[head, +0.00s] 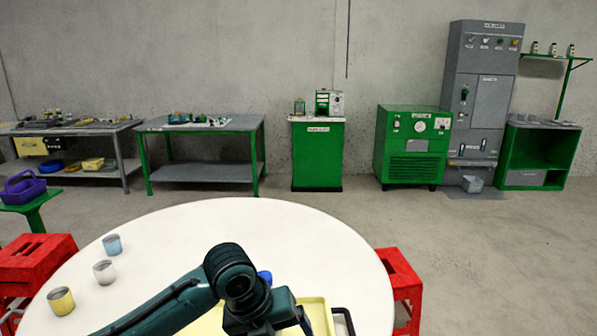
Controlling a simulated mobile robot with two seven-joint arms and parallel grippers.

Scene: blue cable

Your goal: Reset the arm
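My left arm comes in from the bottom left over the round white table. Its wrist hides part of a yellow tray, and my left gripper (290,316) is at the bottom edge, over the tray's left part. Its fingertips are not clear, so I cannot tell whether it is open or shut. A small blue piece (265,277) shows just behind the wrist; I cannot tell whether it is the cable. My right gripper is not in view.
The white table (200,225) has clear room at its back and right. Blue, white and yellow cups (112,245) stand at its left. The yellow tray (318,312) lies at the front, with a black curved part (345,318) beside it. Red stools (402,280) flank the table.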

